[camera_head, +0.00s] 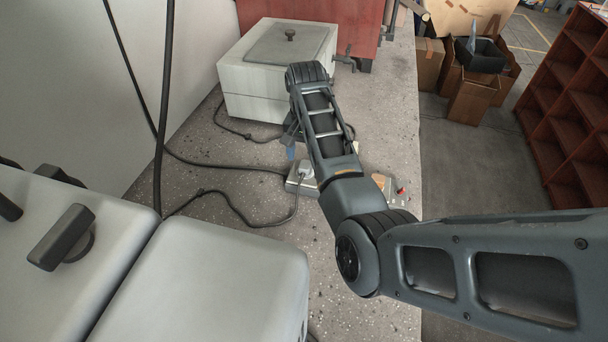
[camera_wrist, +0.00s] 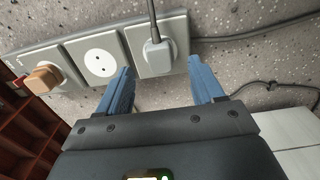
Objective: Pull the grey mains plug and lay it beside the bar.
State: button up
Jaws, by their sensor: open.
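The grey mains plug (camera_wrist: 157,58) sits in the end socket of the pale grey bar (camera_wrist: 70,48), its dark cord rising from it. The bar's middle socket is empty. My gripper (camera_wrist: 160,68) is open, its blue fingers one to each side of the plug in the wrist view, with gaps to both; I cannot tell whether they are level with it in depth. In the head view the plug (camera_head: 306,169) and bar (camera_head: 302,187) show below my gripper (camera_head: 290,150), partly hidden by my arm.
An orange-tan plug (camera_wrist: 45,77) occupies the bar's other end. Dark cables (camera_head: 235,208) lie across the speckled bench (camera_head: 385,120). A pale box with a lid (camera_head: 250,75) stands behind.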

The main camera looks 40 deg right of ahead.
aim_at(305, 164)
jog(key=shift+f+b, duration=0.4)
jog(key=shift+f, duration=1.65)
jog(key=shift+p, duration=0.65)
jog(key=shift+c, duration=0.3)
grip_shut()
jog(key=shift+r, duration=0.2)
jog(key=shift+r+p, duration=2.85)
jog(key=shift+p, duration=0.3)
